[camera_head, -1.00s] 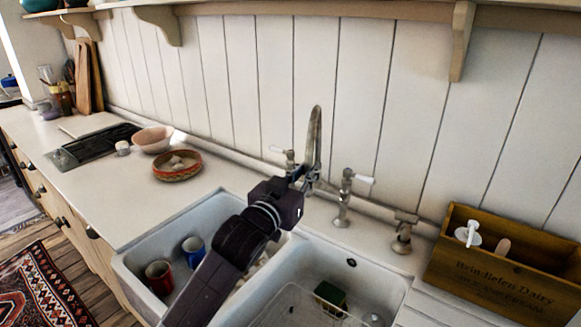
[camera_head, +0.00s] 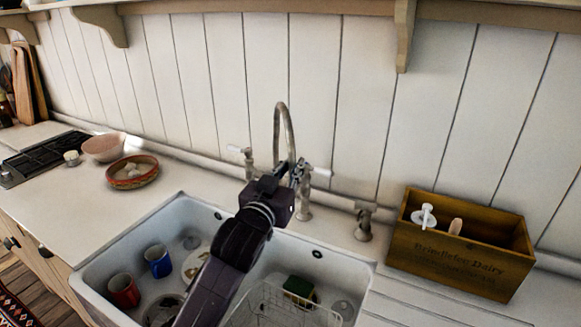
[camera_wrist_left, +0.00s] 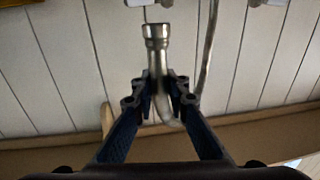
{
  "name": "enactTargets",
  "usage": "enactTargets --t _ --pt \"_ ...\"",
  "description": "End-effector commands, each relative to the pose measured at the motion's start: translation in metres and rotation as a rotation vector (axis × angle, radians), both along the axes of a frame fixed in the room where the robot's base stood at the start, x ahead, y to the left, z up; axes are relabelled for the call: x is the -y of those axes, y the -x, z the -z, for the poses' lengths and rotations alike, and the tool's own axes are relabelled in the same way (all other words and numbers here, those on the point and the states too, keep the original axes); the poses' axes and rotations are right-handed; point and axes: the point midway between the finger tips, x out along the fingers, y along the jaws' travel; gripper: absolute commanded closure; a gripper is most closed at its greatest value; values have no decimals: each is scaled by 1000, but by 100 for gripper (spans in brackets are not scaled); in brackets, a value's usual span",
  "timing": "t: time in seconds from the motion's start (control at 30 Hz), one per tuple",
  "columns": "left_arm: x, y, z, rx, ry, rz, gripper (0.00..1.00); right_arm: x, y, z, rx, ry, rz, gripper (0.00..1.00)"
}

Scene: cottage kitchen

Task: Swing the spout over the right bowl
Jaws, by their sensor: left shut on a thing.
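The metal tap spout (camera_head: 280,115) rises as a tall arch behind the double sink. My left gripper (camera_head: 298,173) is shut on the spout near its outlet end. In the left wrist view the spout's outlet end (camera_wrist_left: 157,40) sticks out between the two fingers of the left gripper (camera_wrist_left: 160,92). The right bowl (camera_head: 345,268) of the sink holds a wire rack and a green sponge. The left bowl (camera_head: 98,277) holds a red mug, a blue mug and dishes. My arm hides part of the divider. My right gripper is not in view.
Tap handles with white levers stand close to the gripper; the right one (camera_head: 305,200) is just beside it. A wooden box (camera_head: 445,270) with a white pump stands on the right drainer. A patterned bowl (camera_head: 133,172) and a pink bowl (camera_head: 104,147) stand at left.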

Motion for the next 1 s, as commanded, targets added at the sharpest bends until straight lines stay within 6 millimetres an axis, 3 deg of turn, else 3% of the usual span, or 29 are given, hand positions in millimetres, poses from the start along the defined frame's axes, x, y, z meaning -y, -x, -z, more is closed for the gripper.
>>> enactTargets --t 0.03,0.07,0.1,0.23,0.63,1.0 --pt "3 1 4 -7 -1 6 100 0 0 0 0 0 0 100" --pt "3 1 4 -7 -1 6 86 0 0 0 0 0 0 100" --pt "3 1 4 -7 -1 6 82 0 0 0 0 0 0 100" --pt "2 1 3 -6 -1 4 70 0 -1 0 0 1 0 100" --pt "-2 8 2 -3 0 2 70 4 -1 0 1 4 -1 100" --pt "-23 69 2 -4 0 3 70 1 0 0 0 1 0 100"
